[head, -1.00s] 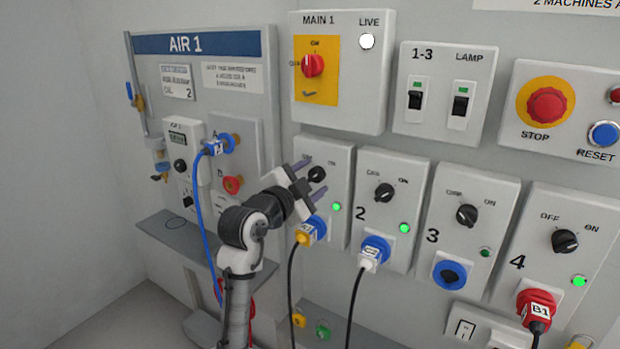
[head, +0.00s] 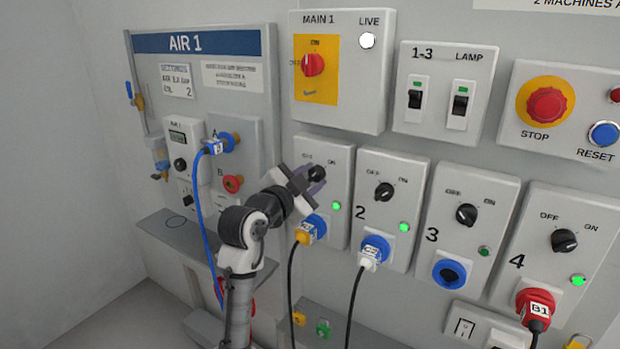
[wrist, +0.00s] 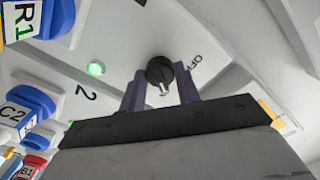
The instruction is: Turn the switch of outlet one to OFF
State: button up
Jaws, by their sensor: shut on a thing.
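Outlet one's panel (head: 338,240) is the leftmost of the row of outlets in the head view. Its black rotary switch (head: 316,172) sits at the top, and its green lamp (head: 336,206) is lit. My gripper (head: 308,180) is at this switch, its dark fingers closed on both sides of the knob. In the wrist view, the black knob (wrist: 160,70) stands between the two purple-grey fingertips, with an OFF label to its right. A pale mark on the knob points down in that view. The ON label shows in the head view; OFF is partly readable there.
A blue socket with a yellow plug (head: 306,233) sits just below the switch, its cable hanging down. Outlet two (head: 400,225) is close on the right, with a white plug (head: 369,256). The AIR 1 panel (head: 255,85) with its blue hose is on the left.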

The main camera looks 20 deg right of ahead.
jog(key=n+p, duration=0.1)
jog(key=n, duration=0.3)
jog(key=shift+r+n, duration=0.1)
jog(key=shift+n, duration=0.2)
jog(key=n+p, duration=0.2)
jog(key=n, duration=0.1)
jog(key=shift+n, duration=0.3)
jog(key=n+p, duration=0.2)
jog(key=n, duration=0.1)
jog(key=shift+n, duration=0.3)
jog(key=shift+n+p, duration=1.2)
jog(key=shift+n, duration=0.8)
jog(key=o, duration=1)
jog(key=shift+s, duration=0.1)
